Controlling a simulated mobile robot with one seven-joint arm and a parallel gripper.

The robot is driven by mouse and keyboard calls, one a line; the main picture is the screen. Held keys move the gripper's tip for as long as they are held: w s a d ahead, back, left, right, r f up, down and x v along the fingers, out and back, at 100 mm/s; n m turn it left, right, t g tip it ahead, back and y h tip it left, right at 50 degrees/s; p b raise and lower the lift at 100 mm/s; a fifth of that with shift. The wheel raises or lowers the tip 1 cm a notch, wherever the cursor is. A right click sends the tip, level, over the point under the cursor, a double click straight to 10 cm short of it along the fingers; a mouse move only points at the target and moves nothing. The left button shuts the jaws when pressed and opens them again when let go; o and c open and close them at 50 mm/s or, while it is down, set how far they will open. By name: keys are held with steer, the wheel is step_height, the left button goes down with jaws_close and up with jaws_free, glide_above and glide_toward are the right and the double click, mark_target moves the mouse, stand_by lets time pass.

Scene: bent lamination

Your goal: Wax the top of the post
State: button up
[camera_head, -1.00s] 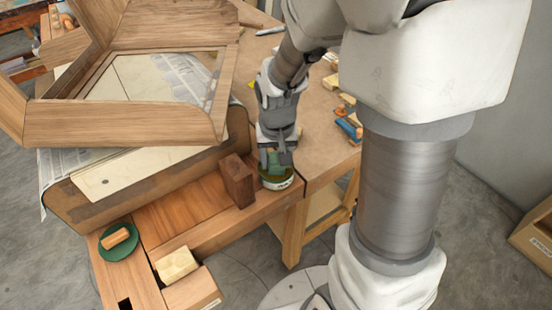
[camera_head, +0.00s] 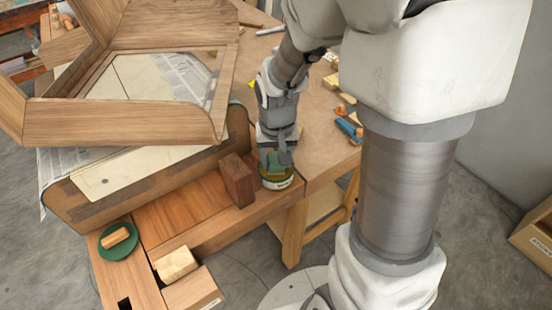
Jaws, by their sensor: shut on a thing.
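My gripper (camera_head: 275,162) points down at the right end of the wooden bench and is shut on a small green thing, which the fingers partly hide. The green thing is at the mouth of a round tin (camera_head: 277,184) with a pale label; I cannot tell whether it touches what is inside. A dark brown upright wooden block (camera_head: 238,181), which may be the post, stands just left of the tin. Its top is bare, and my gripper is to its right, apart from it.
A large angled wooden frame (camera_head: 120,122) stands over the bench at left. A green disc with a wooden handle (camera_head: 117,241) and pale blocks (camera_head: 176,264) lie at front left. Tools, one with a blue handle (camera_head: 348,129), lie on the table at right. The bench middle is clear.

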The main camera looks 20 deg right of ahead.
step_height(320, 180, up, 7)
steer(key=p, duration=0.5)
steer(key=shift+p, duration=0.35)
steer(key=shift+s, duration=0.1)
stand_by(0.5)
